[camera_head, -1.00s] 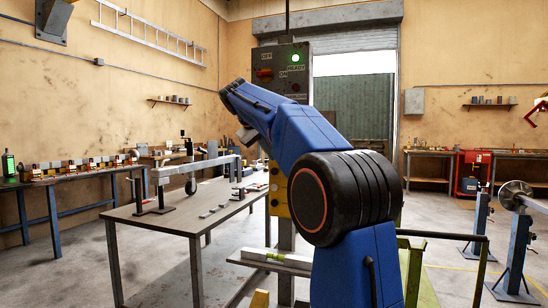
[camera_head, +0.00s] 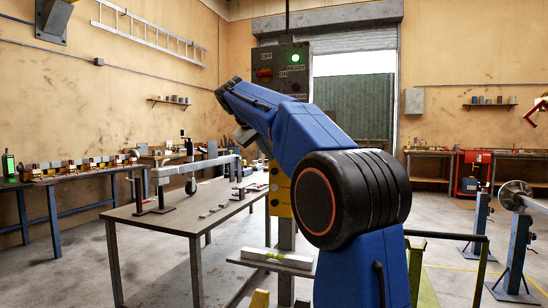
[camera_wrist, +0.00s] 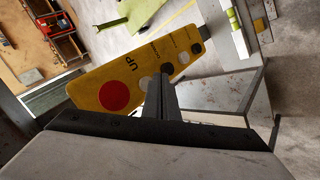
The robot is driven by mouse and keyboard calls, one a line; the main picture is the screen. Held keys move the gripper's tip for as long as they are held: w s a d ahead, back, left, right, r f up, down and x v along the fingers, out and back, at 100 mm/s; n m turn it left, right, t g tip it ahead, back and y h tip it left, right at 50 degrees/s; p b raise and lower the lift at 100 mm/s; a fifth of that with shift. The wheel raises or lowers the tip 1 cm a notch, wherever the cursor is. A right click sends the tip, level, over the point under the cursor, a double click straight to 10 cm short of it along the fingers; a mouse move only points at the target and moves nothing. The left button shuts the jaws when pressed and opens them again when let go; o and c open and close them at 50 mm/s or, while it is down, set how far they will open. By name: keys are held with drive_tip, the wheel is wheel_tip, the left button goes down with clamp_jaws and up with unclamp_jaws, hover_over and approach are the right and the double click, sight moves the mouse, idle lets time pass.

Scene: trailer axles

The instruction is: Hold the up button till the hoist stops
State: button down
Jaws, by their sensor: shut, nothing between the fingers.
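A yellow button pendant (camera_wrist: 92,90) shows in the wrist view, with a large red button (camera_wrist: 114,96), an "UP" label (camera_wrist: 131,63) and a row of pale and black buttons. A pale button (camera_wrist: 144,84) sits beside the label, partly hidden by my fingers. My gripper (camera_wrist: 160,78) is shut and empty, its tips over the pendant between this pale button and a black one (camera_wrist: 167,68). I cannot tell whether the tips touch or press a button. In the head view the yellow pendant (camera_head: 281,190) is partly behind my arm, and my fingertips are not clear.
A control box (camera_head: 268,62) with a lit green lamp (camera_head: 295,58) and a red switch (camera_head: 264,73) stands above the pendant. A workbench (camera_head: 150,222) is at left. A spirit level (camera_head: 275,257) lies on a ledge below. Axle stands (camera_head: 516,250) are at right.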

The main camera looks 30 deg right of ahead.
drive_tip(key=s+a, duration=0.1)
drive_tip(key=a, duration=0.1)
drive_tip(key=s+a, duration=0.1)
drive_tip(key=s, duration=0.1)
drive_tip(key=shift+a, duration=0.35)
idle(0.9)
drive_tip(key=s+a+f+y, duration=0.2)
drive_tip(key=s+a+f, duration=0.3)
drive_tip(key=s+f, duration=0.8)
drive_tip(key=s+a+f+y, duration=0.3)
drive_tip(key=s+a+f, duration=0.3)
drive_tip(key=s+f, duration=0.6)
drive_tip(key=s+a+f+y, duration=0.3)
drive_tip(key=s+a+f, duration=0.2)
drive_tip(key=s+f, duration=0.8)
wheel_tip(320, 180, down, 3)
drive_tip(key=shift+s+a+f+t, duration=0.1)
drive_tip(key=shift+s+a+t, duration=0.25)
drive_tip(key=shift+t, duration=0.05)
